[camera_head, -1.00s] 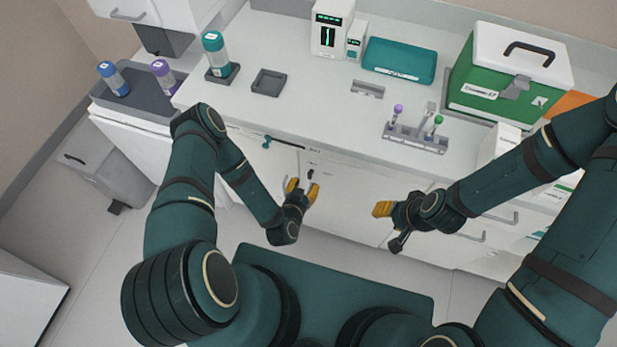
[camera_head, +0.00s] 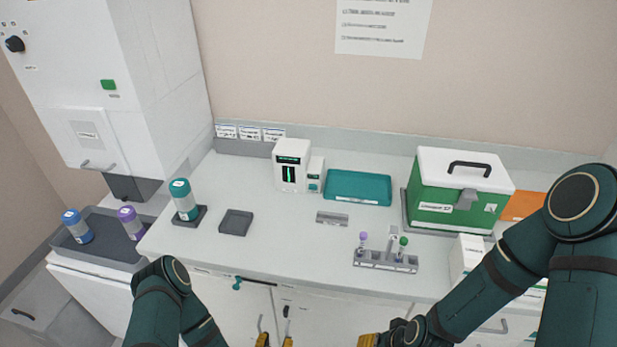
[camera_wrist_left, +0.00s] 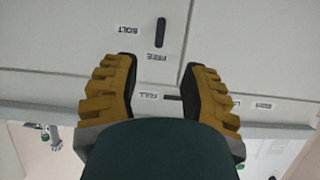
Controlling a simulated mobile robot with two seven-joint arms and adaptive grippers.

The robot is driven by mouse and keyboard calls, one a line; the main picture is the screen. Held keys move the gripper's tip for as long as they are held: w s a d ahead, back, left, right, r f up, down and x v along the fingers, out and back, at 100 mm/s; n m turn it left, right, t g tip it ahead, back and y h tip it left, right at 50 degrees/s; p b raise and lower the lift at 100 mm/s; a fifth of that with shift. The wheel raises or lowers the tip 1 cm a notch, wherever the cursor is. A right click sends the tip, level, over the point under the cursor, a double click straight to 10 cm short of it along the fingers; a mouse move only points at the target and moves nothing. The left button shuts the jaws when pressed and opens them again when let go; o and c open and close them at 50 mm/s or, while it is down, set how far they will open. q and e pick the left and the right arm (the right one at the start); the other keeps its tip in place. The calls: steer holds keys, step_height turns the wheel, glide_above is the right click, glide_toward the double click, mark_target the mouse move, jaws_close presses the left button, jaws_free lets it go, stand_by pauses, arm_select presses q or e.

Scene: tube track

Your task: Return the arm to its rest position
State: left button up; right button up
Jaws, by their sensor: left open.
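My left gripper (camera_head: 274,340) is at the bottom edge of the head view, in front of the cabinet below the counter. Only its yellow fingertips show there, apart from each other. In the left wrist view its two yellow fingers (camera_wrist_left: 158,92) are spread with nothing between them, facing the white cabinet front (camera_wrist_left: 75,30) with small labels and a dark slot. My right gripper (camera_head: 372,340) is at the bottom edge of the head view. Only a yellow part of it shows, and its fingertips are cut off or unclear.
The white counter (camera_head: 290,240) holds a tube rack (camera_head: 385,262) with purple- and green-capped tubes, a teal tray (camera_head: 358,187), a green-and-white box (camera_head: 460,190), a white device (camera_head: 292,165) and a teal-capped bottle (camera_head: 184,200). Blue- and purple-capped bottles stand on a grey tray (camera_head: 100,255) at left.

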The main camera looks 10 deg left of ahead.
arm_select(q)
steer(key=s+d+r+n+g+h+b, duration=0.2)
steer(key=s+d+r+g+h+b, duration=0.1)
steer(key=g, duration=0.8)
step_height(320, 180, up, 3)
steer(key=d+b, duration=0.1)
steer(key=b, duration=0.1)
steer(key=shift+s+d+r+n+g+h+b, duration=0.15)
steer(key=shift+s+d+n+g+h+b, duration=0.15)
steer(key=shift+s, duration=0.05)
steer(key=shift+o, duration=0.2)
